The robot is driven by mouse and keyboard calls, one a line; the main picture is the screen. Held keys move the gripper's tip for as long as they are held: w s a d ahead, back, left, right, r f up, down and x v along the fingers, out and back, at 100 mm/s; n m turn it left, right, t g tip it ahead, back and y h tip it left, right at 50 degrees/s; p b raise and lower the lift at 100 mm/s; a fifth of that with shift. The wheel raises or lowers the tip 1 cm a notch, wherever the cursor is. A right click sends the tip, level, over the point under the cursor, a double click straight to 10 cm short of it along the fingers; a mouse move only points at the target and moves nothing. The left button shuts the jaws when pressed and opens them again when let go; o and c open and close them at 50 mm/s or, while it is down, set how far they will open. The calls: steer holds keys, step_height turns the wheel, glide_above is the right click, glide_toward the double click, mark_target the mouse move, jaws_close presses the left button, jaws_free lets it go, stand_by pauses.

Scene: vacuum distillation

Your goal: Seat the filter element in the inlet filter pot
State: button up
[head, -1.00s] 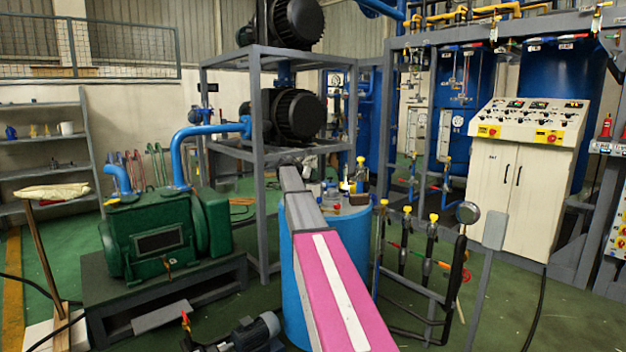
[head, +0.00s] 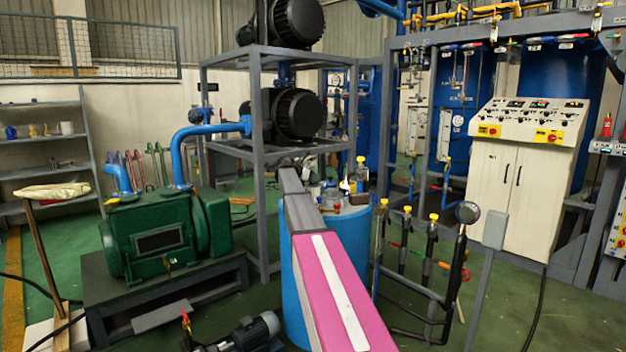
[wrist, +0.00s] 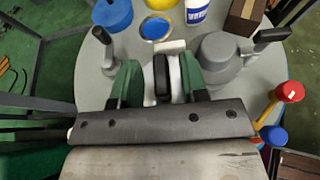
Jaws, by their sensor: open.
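In the wrist view my gripper (wrist: 160,84) is open, its two green-backed fingers spread over a round grey drum top. A black upright piece with white parts beside it (wrist: 161,78) shows between the fingers. I cannot tell whether it is the filter element or what it stands in. A grey round pot-like body (wrist: 217,52) with a dark handle is just right of the fingers; it may be the inlet filter pot, but its opening is not visible. In the head view my arm reaches over the blue drum (head: 293,290) and hides my gripper.
On the drum top stand a blue container (wrist: 112,15), an open blue tin (wrist: 155,28), a white bottle (wrist: 198,11) and a brown box (wrist: 244,14). A red-headed part (wrist: 289,91) is at the right edge. Frame posts and a green pump (head: 158,238) stand nearby.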

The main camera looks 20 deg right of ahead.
steer(key=v, duration=1.1)
steer(key=s+a+f+m+g+y, duration=0.1)
steer(key=s+a+f+m+y, duration=0.2)
steer(key=s+f, duration=0.9)
steer(key=s+a+f+m+g+y, duration=0.1)
steer(key=s+a+f+m+y, duration=0.2)
steer(key=s+a+f+m, duration=0.4)
steer(key=s+a+f+m+g+y, duration=0.1)
steer(key=s+a+f+m+y, duration=0.2)
steer(key=s+f, duration=1.3)
step_height(320, 180, down, 3)
steer(key=a+m, duration=0.2)
steer(key=m, duration=0.1)
steer(key=shift+s+a+y, duration=0.25)
steer(key=shift+s+y, duration=0.15)
steer(key=shift+o, duration=0.4)
steer(key=s+a+f+m+y, duration=0.1)
steer(key=s+a+f+m, duration=0.1)
steer(key=s, duration=0.3)
steer(key=s+a+f+m+g+y, duration=0.1)
steer(key=s+a+f+m, duration=0.1)
steer(key=s, duration=0.3)
steer(key=shift+s+a+m+y, duration=0.15)
steer(key=shift+a+m+y, duration=0.15)
steer(key=shift+m, duration=0.5)
steer(key=shift+s+f+g, duration=0.1)
steer(key=shift+s+g, duration=0.05)
steer(key=shift+g, duration=0.15)
